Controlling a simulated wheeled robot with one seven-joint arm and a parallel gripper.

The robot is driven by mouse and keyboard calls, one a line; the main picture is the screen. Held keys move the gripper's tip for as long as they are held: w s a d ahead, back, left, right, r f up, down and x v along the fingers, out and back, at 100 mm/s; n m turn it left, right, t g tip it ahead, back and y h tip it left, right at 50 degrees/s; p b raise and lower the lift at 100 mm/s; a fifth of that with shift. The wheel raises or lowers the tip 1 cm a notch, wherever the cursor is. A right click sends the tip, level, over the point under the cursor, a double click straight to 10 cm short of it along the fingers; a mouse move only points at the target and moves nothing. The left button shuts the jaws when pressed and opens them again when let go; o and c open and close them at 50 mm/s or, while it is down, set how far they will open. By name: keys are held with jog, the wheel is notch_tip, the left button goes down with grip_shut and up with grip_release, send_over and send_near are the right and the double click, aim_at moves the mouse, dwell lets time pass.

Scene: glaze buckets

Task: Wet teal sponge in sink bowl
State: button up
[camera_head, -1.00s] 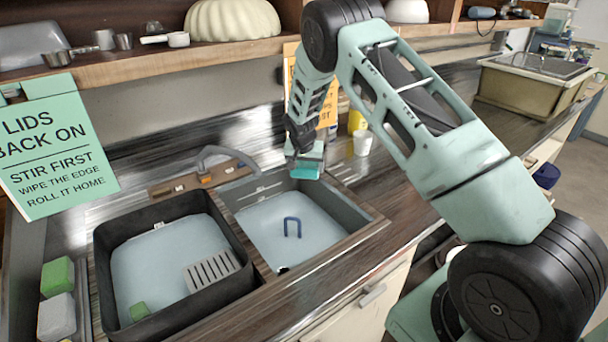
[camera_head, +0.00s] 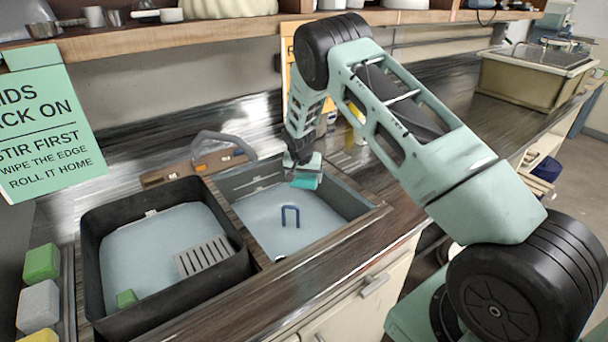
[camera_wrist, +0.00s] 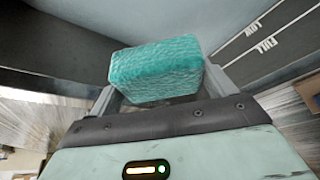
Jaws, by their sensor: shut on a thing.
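The teal sponge (camera_wrist: 155,68) is held between the fingers of my gripper (camera_wrist: 165,92) in the wrist view. In the head view the teal sponge (camera_head: 306,181) hangs below my gripper (camera_head: 304,163), over the back right part of the right-hand sink bowl (camera_head: 345,238). The sponge appears above the water; I cannot tell the exact gap. Markings reading LOW and FULL (camera_wrist: 266,44) show on the bowl wall in the wrist view.
A black basin (camera_head: 95,250) with water, a slotted grey plate (camera_head: 203,257) and a green block (camera_head: 126,298) fills the left side. Green, grey and yellow blocks stand at far left. A shelf (camera_head: 180,40) runs above.

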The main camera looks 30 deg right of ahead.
jog(key=shift+f+b, duration=5)
jog(key=shift+f, duration=1.8)
jog(key=shift+r, duration=0.1)
jog(key=shift+r+p, duration=3.85)
jog(key=shift+r, duration=3.75)
jog(key=shift+r+p, duration=1.9)
jog(key=shift+r, duration=1.85)
